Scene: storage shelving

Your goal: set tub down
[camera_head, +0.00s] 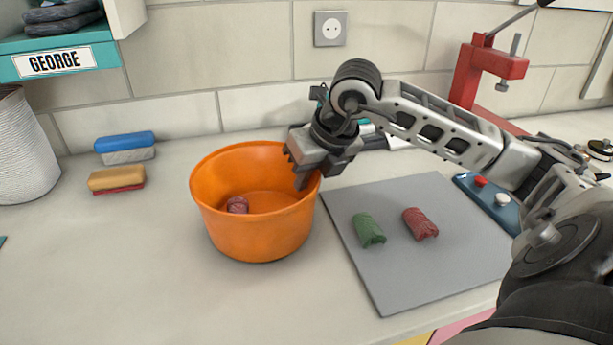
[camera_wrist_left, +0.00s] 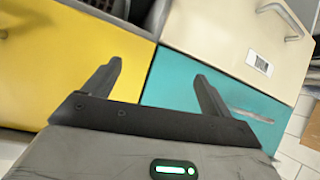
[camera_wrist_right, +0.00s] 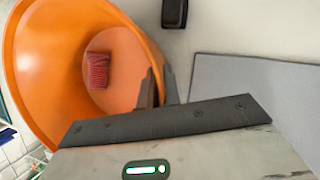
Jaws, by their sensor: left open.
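The orange tub (camera_head: 255,235) is upright over the left-centre of the worktop, just left of the grey board. I cannot tell whether its base touches the worktop. A dark red ribbed piece (camera_head: 237,205) lies inside it and also shows in the right wrist view (camera_wrist_right: 97,70). My right gripper (camera_head: 303,180) is at the tub's right rim, with its fingers closed on the wall, one inside and one outside. In the right wrist view the tub wall (camera_wrist_right: 45,110) runs between the fingers. My left gripper (camera_wrist_left: 158,85) is open and empty, facing yellow and teal drawer fronts.
The grey board (camera_head: 390,285) holds a green piece (camera_head: 368,229) and a red piece (camera_head: 420,223). Two sponges, blue (camera_head: 125,143) and yellow (camera_head: 116,179), lie at left. A white ribbed container (camera_head: 22,150) stands far left. The front left worktop is clear.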

